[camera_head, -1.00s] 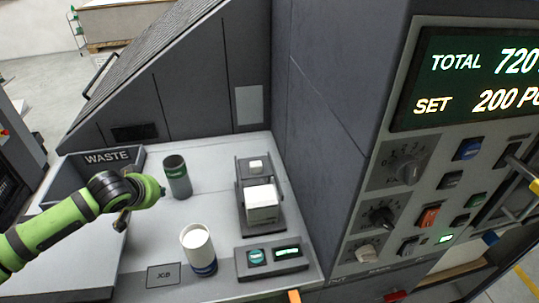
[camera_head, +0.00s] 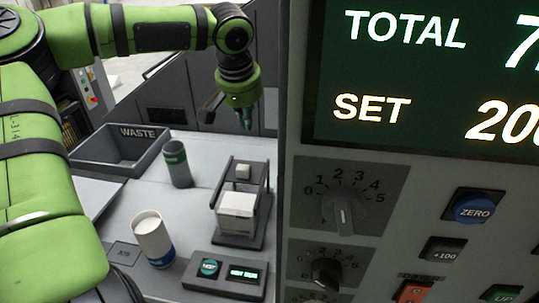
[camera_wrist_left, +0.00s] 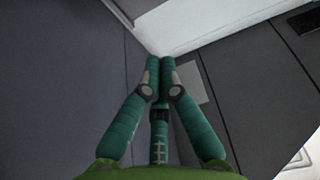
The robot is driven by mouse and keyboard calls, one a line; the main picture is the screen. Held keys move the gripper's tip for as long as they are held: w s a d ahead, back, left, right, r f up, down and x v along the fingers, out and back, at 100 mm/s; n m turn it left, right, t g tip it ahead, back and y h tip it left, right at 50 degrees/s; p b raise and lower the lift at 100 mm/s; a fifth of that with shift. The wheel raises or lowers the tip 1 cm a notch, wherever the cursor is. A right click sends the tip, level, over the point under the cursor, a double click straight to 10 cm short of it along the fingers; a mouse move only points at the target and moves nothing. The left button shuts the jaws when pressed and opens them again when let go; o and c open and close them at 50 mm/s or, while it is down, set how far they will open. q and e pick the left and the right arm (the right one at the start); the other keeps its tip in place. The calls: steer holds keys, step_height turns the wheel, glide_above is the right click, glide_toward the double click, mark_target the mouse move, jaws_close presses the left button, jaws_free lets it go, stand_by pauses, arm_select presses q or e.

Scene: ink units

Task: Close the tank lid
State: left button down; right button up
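I cannot make out a tank or its lid for certain in either view. My left gripper (camera_head: 246,120) hangs fingers-down in front of the dark panels behind the worktop, above the printer-like unit. In the left wrist view its teal fingers (camera_wrist_left: 158,72) are drawn together with nothing visible between them. My right gripper is not in view.
A WASTE bin (camera_head: 122,150), dark cup (camera_head: 176,164), white cup (camera_head: 152,238), printer-like unit (camera_head: 238,205) and small button box (camera_head: 225,278) occupy the worktop. The control panel (camera_head: 400,215) with its display (camera_head: 430,75) stands close on the right.

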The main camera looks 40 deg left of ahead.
mark_target(245, 167)
arm_select(q)
steer(key=f, duration=0.1)
steer(key=a+f, duration=0.1)
steer(key=f, duration=0.1)
steer(key=f+p, duration=0.1)
steer(key=shift+w+a+f, duration=0.15)
steer(key=shift+a+f, duration=0.1)
steer(key=shift+a, duration=0.15)
steer(key=shift+s+d+f+p, duration=0.15)
steer(key=shift+f+p, duration=0.25)
steer(key=shift+f, duration=0.35)
steer(key=shift+s+d+f+p, duration=0.2)
steer(key=shift+f+p, duration=0.15)
steer(key=shift+f, duration=0.45)
steer(key=shift+s+d+f+p, duration=0.15)
steer(key=shift+f+p, duration=0.25)
steer(key=shift+f, duration=0.35)
steer(key=shift+s+d+f, duration=0.1)
steer(key=shift+s+d, duration=0.1)
steer(key=shift+s, duration=0.15)
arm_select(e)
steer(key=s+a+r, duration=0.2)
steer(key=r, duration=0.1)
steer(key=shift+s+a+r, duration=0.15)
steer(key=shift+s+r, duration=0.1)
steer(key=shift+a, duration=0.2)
